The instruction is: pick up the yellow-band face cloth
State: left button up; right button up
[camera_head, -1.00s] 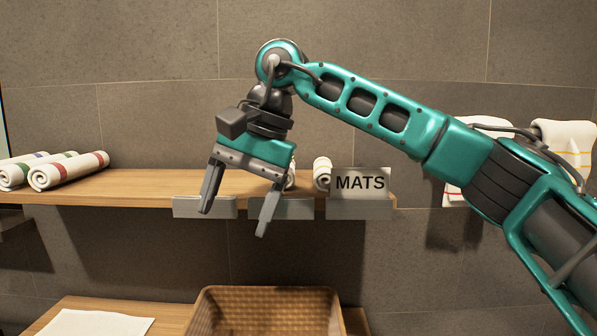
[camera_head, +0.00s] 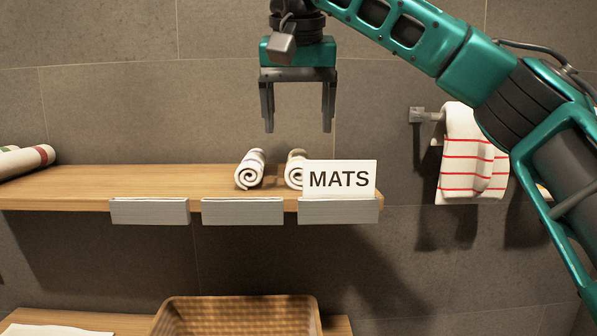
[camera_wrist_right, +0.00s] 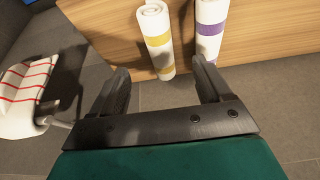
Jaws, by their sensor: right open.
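The yellow-band face cloth (camera_wrist_right: 158,42) is a white roll with a yellow stripe in the right wrist view. In the head view it appears to be the right-hand roll (camera_head: 294,170) on the shelf, partly hidden by the MATS sign; its band is not clear there. A purple-band roll (camera_wrist_right: 210,28) lies beside it, the left-hand roll (camera_head: 249,170) in the head view. My right gripper (camera_head: 298,129) is open and empty, pointing down above the shelf near the yellow-band roll, apart from it. My left gripper is not in view.
The wooden shelf (camera_head: 150,183) has grey label holders along its front, one with the MATS sign (camera_head: 339,180). Other rolls (camera_head: 25,161) lie at its left end. A red-striped towel (camera_head: 468,165) hangs at right. A wicker basket (camera_head: 240,315) stands below.

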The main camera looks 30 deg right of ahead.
jog(key=x, duration=0.3)
jog(key=shift+d, duration=0.1)
jog(key=x, duration=0.5)
jog(key=shift+w+d+r+b, duration=0.1)
jog(key=shift+w+d+b, duration=0.1)
jog(key=shift+w+b, duration=0.15)
jog(key=c, duration=1.1)
jog(key=shift+r, duration=0.1)
notch_tip(320, 180, up, 12)
jog(key=p, duration=0.4)
notch_tip(320, 180, up, 8)
send_over(299, 153)
jog(key=shift+b, duration=0.3)
